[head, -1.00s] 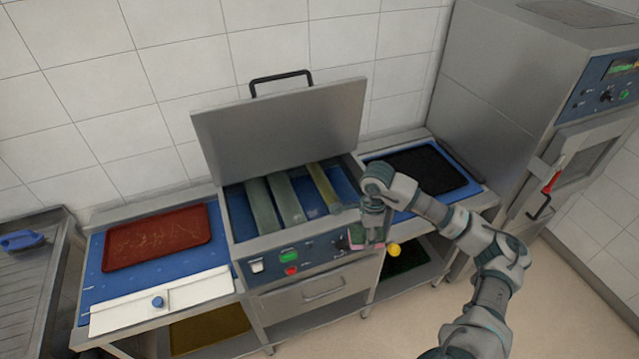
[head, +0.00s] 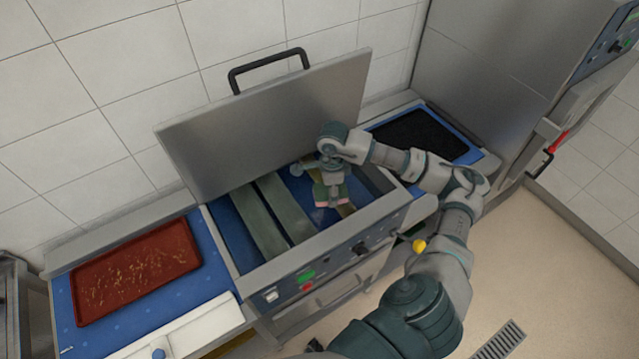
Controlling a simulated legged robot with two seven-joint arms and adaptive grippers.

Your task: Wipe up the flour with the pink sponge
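My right gripper (head: 330,188) is over the open bay of the steel machine, pointing down. It is shut on the pink sponge (head: 321,204), which shows pink with some green under the fingers. The sponge is low inside the bay, at its right end by a brownish strip; I cannot tell if it touches the floor. I make out no clear flour patch in the bay; the gripper hides part of the floor there. Pale streaks and specks lie on the dark red tray (head: 95,312) at the left. My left gripper is out of view.
The machine's steel lid (head: 265,120) stands raised behind the bay. Two grey-green bars (head: 258,222) lie in the bay, left of the gripper. Its front wall (head: 330,258) carries buttons and knobs. A black mat (head: 420,135) lies on the right counter.

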